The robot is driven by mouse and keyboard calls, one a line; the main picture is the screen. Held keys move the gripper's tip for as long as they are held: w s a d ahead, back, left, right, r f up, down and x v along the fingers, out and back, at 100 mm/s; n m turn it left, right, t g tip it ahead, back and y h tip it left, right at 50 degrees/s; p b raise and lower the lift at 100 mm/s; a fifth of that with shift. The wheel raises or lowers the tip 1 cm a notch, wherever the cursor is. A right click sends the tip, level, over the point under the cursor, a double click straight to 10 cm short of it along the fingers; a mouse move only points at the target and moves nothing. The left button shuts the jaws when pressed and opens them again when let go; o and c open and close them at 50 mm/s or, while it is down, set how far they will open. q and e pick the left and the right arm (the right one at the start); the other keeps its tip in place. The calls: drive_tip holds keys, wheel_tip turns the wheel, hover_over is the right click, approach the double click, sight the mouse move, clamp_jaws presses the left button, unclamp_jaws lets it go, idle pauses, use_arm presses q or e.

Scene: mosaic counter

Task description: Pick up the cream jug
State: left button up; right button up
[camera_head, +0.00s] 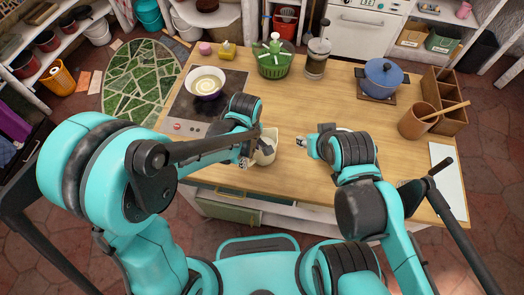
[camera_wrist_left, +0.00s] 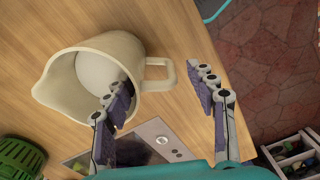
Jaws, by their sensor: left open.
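The cream jug (camera_head: 267,151) stands near the front edge of the wooden counter in the head view, partly hidden by my left gripper (camera_head: 250,155). In the left wrist view the jug (camera_wrist_left: 60,98) shows its open mouth, with the spout to the left and the handle (camera_wrist_left: 168,75) to the right. My left gripper (camera_wrist_left: 160,88) is open. One finger overlaps the jug's mouth and rim, and the other is to the right of the handle; I cannot tell whether they touch. My right gripper (camera_head: 305,143) hangs over the counter right of the jug, its fingers too small to read.
A cooktop (camera_head: 190,110) with a white bowl (camera_head: 206,97) is at the left. A green basket (camera_head: 273,66), a French press (camera_head: 316,62), a blue pot (camera_head: 381,80) and a utensil holder (camera_head: 416,124) stand farther back and right. The middle of the counter is clear.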

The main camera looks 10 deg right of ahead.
use_arm(q)
drive_tip(key=shift+f, duration=0.25)
clamp_jaws()
drive_tip(key=shift+r, duration=0.15)
